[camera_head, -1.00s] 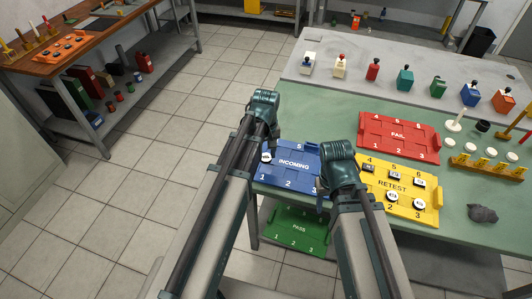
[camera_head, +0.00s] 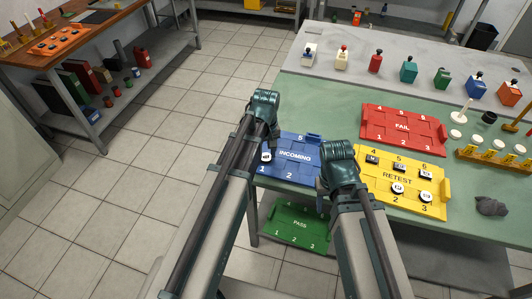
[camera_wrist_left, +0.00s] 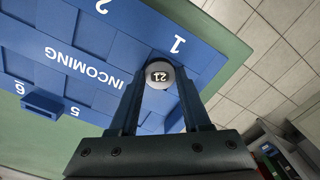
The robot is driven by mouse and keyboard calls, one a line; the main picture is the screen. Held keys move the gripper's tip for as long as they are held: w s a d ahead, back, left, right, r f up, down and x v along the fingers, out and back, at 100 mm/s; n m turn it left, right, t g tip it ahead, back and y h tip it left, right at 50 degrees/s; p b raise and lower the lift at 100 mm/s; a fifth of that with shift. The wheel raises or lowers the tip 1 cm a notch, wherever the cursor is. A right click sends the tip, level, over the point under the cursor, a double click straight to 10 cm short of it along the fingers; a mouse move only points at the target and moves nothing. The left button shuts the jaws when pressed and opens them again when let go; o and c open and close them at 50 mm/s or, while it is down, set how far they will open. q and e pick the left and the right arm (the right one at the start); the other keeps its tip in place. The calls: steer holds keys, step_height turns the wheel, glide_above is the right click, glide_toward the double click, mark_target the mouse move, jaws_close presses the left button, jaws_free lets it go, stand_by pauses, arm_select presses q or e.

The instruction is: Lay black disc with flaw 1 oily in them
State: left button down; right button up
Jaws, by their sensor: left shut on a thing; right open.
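My left gripper (camera_head: 271,133) is shut on a round disc with a pale top and a dark label reading 21 (camera_wrist_left: 160,74). The disc is over the blue INCOMING tray (camera_wrist_left: 60,52), beside its number 1; I cannot tell whether it touches the tray. The disc also shows in the head view (camera_head: 266,157). My right gripper (camera_head: 326,183) is open, between the INCOMING tray and the yellow RETEST tray (camera_head: 375,204); its fingertips are mostly hidden. RETEST holds several labelled pieces: dark ones by 4, 5 and 6, white round ones by 2 and 3.
The red FAIL tray (camera_head: 403,128) lies empty behind RETEST. The green PASS tray (camera_head: 296,227) is lower, under the table edge. A yellow rack (camera_head: 490,160) and a dark lump (camera_head: 492,206) are at the right.

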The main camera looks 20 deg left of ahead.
arm_select(q)
steer(key=shift+f, duration=0.15)
stand_by(0.7)
steer(key=shift+c, duration=1.4)
jaws_free()
steer(key=shift+c, duration=0.3)
steer(key=c, duration=0.5)
steer(key=shift+o, duration=0.2)
step_height(320, 180, up, 5)
steer(key=p, duration=0.4)
steer(key=shift+f, duration=0.2)
